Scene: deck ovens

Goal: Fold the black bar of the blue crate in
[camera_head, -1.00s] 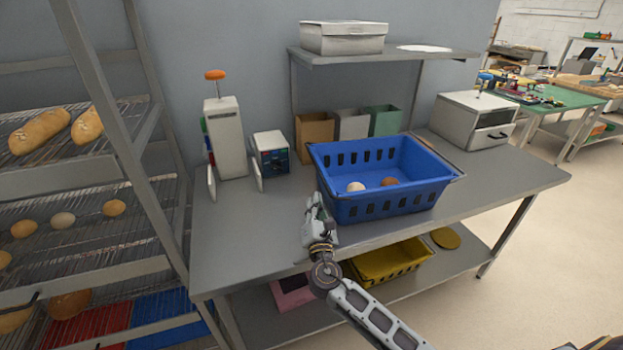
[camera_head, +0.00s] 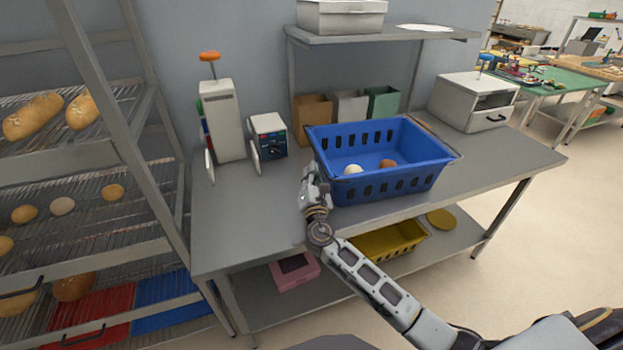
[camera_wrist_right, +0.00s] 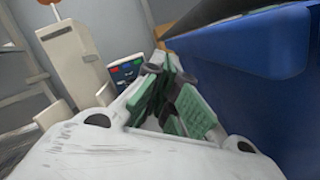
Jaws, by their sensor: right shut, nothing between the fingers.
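The blue crate (camera_head: 390,184) stands upright on the grey table, with a pale bun (camera_head: 352,170) and a brown bun (camera_head: 387,164) inside. A thin dark line runs along its right end in the head view; I cannot tell clearly whether it is the black bar. At the left end the bar is too thin or hidden to make out. My right gripper (camera_head: 311,172) is shut and empty, close beside the crate's left end. In the right wrist view its green-padded fingers (camera_wrist_right: 175,105) are next to the blue crate wall (camera_wrist_right: 270,90); contact cannot be told. My left gripper is out of view.
A tall white device (camera_head: 222,120) and a small white box with a dial (camera_head: 268,137) stand left of the crate. Paper bags (camera_head: 350,106) stand behind it, a white oven (camera_head: 474,101) to its right. A yellow crate (camera_head: 395,243) is on the lower shelf.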

